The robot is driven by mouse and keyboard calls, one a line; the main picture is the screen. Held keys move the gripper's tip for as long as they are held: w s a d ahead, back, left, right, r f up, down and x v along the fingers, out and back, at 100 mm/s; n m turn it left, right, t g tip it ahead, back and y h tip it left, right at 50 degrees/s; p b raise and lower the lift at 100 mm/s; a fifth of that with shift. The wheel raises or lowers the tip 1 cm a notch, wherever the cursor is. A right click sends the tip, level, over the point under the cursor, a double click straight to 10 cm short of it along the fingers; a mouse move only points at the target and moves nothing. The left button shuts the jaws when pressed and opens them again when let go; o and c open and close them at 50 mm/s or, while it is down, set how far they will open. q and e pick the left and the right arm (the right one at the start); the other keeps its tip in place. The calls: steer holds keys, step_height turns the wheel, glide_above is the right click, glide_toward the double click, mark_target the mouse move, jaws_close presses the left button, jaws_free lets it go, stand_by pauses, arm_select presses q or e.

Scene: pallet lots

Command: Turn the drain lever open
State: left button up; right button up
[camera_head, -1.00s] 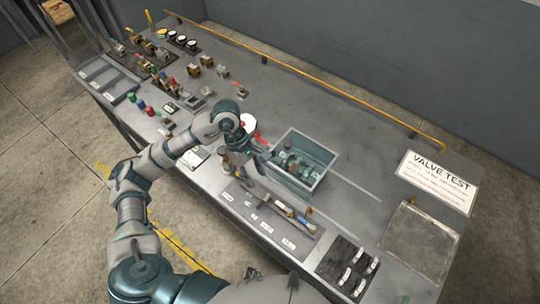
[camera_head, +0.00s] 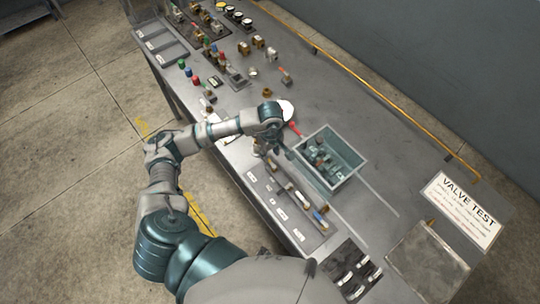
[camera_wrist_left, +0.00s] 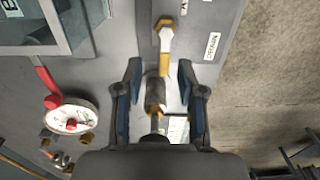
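The DRAIN label (camera_wrist_left: 211,46) shows in the left wrist view. Beside it is a pale lever with brass at its ends (camera_wrist_left: 166,38). A brass and grey cylindrical fitting (camera_wrist_left: 154,95) lies below it, between the fingers of my left gripper (camera_wrist_left: 160,90). The fingers are open, with gaps on both sides of the fitting. In the head view, my left gripper (camera_head: 270,150) is over the labelled valve row, left of the open bin; the arm and hand partly hide the fittings there. My right gripper is not in view.
An open bin with parts (camera_head: 360,160) stands right of the gripper. A gauge with a red lever (camera_wrist_left: 72,118) is close on the left in the wrist view. Several valves and knobs fill the panel's far end. The VALVE TEST sign (camera_head: 463,210) lies at right.

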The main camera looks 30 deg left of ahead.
mark_target(270, 162)
arm_select(q)
steer(key=f, duration=0.1)
steer(key=a+f, duration=0.1)
steer(key=shift+a+f, duration=0.1)
steer(key=shift+f, duration=0.3)
steer(key=shift+a+f, duration=0.15)
steer(key=shift+a, duration=0.2)
steer(key=shift+a+f, duration=0.1)
steer(key=shift+a, duration=0.2)
steer(key=shift+d, duration=0.4)
steer(key=c, duration=0.6)
steer(key=shift+d, duration=0.25)
jaws_close()
steer(key=shift+d+r, duration=0.15)
steer(key=shift+r, duration=0.05)
steer(key=shift+a, duration=0.25)
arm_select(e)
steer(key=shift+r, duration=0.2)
